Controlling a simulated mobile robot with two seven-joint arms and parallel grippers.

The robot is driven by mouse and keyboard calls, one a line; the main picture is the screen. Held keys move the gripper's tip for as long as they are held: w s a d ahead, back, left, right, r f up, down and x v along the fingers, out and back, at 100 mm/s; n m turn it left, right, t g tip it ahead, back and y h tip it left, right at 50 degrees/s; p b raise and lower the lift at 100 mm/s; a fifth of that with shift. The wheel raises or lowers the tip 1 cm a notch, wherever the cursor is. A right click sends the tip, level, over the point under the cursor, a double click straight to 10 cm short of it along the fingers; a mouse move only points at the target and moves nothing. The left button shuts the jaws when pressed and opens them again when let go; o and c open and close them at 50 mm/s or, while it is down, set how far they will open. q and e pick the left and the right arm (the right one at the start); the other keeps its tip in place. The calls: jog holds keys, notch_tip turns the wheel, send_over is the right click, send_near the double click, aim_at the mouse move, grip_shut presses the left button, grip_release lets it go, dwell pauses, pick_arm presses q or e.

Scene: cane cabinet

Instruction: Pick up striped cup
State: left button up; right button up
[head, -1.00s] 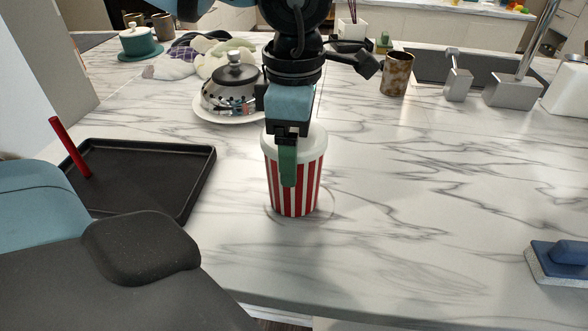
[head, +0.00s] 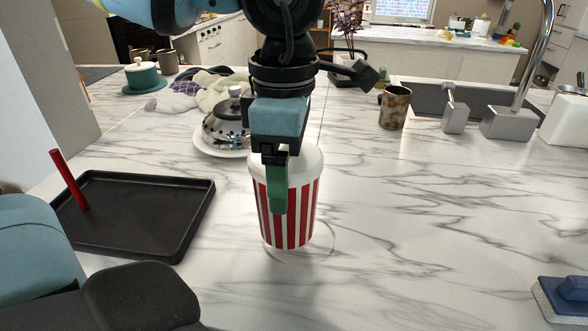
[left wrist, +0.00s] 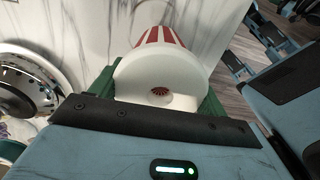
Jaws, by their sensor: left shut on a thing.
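The striped cup (head: 289,222) is red and white with a white lid, and it is upright on or just above the marble counter. My left gripper (head: 277,205) comes down over it from above, with a green finger against the cup's near side. In the left wrist view, the cup's white lid (left wrist: 150,92) and red stripes sit between the green fingers of my left gripper (left wrist: 160,95), shut on it. The other finger is hidden behind the cup in the head view. I cannot tell for sure whether the cup's base touches the counter. My right gripper is not in view.
A black tray (head: 135,232) with a red stick (head: 68,178) is on the left. A silver lidded pot (head: 226,122) on a plate stands behind the cup. A brown mug (head: 394,107), a sink and a blue sponge (head: 566,296) are on the right.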

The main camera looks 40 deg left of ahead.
pick_arm(q)
jog(key=s+d+r+b, duration=0.1)
jog(key=s+d, duration=0.3)
jog(key=s, duration=0.9)
jog(key=shift+r, duration=0.15)
jog(key=shift+s, duration=0.1)
